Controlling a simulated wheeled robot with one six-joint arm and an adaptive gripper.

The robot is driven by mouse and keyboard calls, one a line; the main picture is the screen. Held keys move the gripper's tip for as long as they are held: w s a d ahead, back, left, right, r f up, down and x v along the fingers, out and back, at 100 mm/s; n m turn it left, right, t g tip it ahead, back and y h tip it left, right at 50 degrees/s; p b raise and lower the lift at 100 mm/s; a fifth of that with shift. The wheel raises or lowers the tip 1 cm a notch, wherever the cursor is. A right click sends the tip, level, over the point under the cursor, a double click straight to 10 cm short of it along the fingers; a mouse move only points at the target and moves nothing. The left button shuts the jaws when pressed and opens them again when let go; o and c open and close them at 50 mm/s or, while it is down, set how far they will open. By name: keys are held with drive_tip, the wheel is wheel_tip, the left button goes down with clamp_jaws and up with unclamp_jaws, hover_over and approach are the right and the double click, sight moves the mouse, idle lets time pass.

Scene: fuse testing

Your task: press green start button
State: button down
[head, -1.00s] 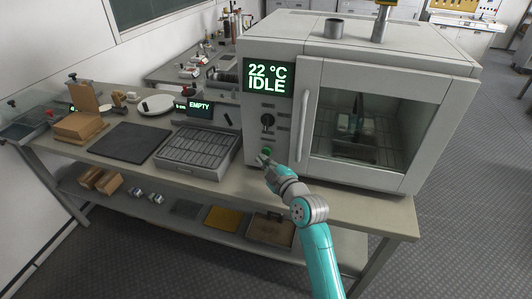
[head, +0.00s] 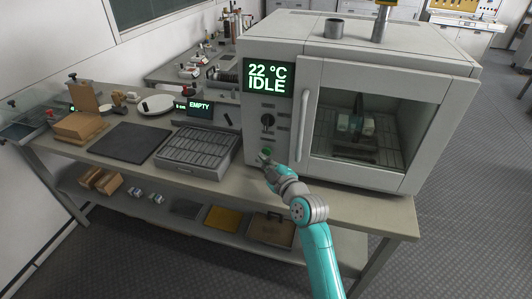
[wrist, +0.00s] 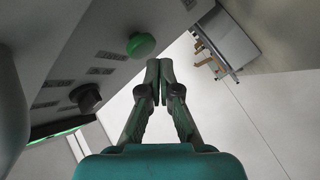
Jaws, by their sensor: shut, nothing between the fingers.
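The green start button (head: 267,153) is on the lower part of the oven's front control panel. In the head view it is partly covered by my gripper (head: 262,158). In the wrist view the round green button (wrist: 141,45) stands out from the panel, up and left of my fingertips (wrist: 159,63). The fingers are shut with nothing between them. A gap shows between the fingertips and the button in the wrist view; the exact distance I cannot tell. The oven (head: 400,60) display (head: 268,78) reads 22 °C IDLE.
A black knob (head: 267,121) sits above the button, and the oven's vertical door handle (head: 305,118) is to the right. A slotted grey tray (head: 200,150) stands on the bench just left of the oven. The bench's front edge lies below my gripper.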

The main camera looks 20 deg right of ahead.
drive_tip(key=shift+w+d, duration=0.2)
drive_tip(key=shift+w, duration=0.1)
drive_tip(key=shift+w+d, duration=0.25)
drive_tip(key=shift+w, duration=0.1)
idle(0.9)
drive_tip(key=shift+s, duration=0.1)
drive_tip(key=shift+s+a, duration=0.5)
drive_tip(key=shift+s, duration=0.1)
idle(0.3)
drive_tip(key=shift+s+a, duration=0.75)
drive_tip(key=shift+s, duration=0.3)
drive_tip(key=shift+s+a, duration=0.75)
drive_tip(key=shift+s, duration=0.25)
